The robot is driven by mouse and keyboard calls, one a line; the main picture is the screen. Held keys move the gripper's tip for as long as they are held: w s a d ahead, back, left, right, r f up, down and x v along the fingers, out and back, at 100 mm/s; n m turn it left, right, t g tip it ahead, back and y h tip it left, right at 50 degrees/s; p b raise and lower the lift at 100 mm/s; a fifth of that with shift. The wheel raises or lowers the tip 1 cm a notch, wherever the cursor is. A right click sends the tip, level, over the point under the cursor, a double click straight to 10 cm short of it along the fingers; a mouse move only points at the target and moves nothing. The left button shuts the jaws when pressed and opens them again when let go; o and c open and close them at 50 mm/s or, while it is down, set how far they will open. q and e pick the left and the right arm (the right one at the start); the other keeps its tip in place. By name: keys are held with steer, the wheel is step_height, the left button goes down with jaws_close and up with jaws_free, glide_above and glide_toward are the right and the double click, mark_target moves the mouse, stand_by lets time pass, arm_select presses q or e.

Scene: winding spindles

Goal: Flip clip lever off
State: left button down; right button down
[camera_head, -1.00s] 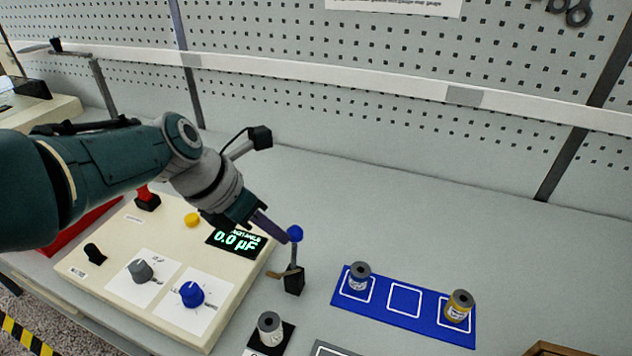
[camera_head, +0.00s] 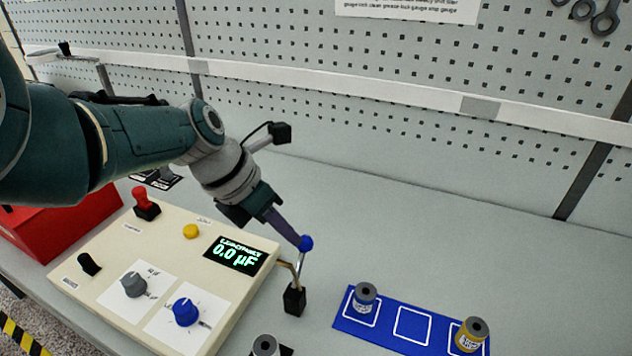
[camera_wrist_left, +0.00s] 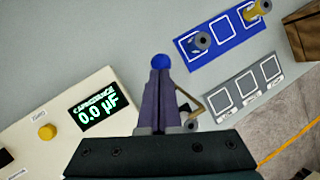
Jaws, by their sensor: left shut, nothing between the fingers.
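The clip lever is a thin metal rod with a blue ball knob (camera_head: 305,243) on top and a black base (camera_head: 294,300). It stands just right of the cream instrument box, leaning slightly right. A bent brass-coloured arm (camera_head: 289,268) reaches from it toward the box edge. My left gripper (camera_head: 296,238) is shut and empty, its fingertips at the left side of the ball, seemingly touching it. In the left wrist view the ball (camera_wrist_left: 160,61) shows just beyond the shut fingertips (camera_wrist_left: 160,75). The fingers hide most of the rod there. My right gripper is not in view.
The cream box (camera_head: 120,305) has a display (camera_head: 235,255) reading 0.0 µF and several knobs. The bench behind the lever is clear.

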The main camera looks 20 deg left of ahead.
arm_select(q)
steer(key=shift+w+f, duration=0.15)
steer(key=shift+w, duration=0.2)
stand_by(0.5)
steer(key=w+a+p+v, duration=0.1)
steer(key=w+p+v, duration=0.1)
steer(key=p+v, duration=0.9)
steer(key=shift+v, duration=1.15)
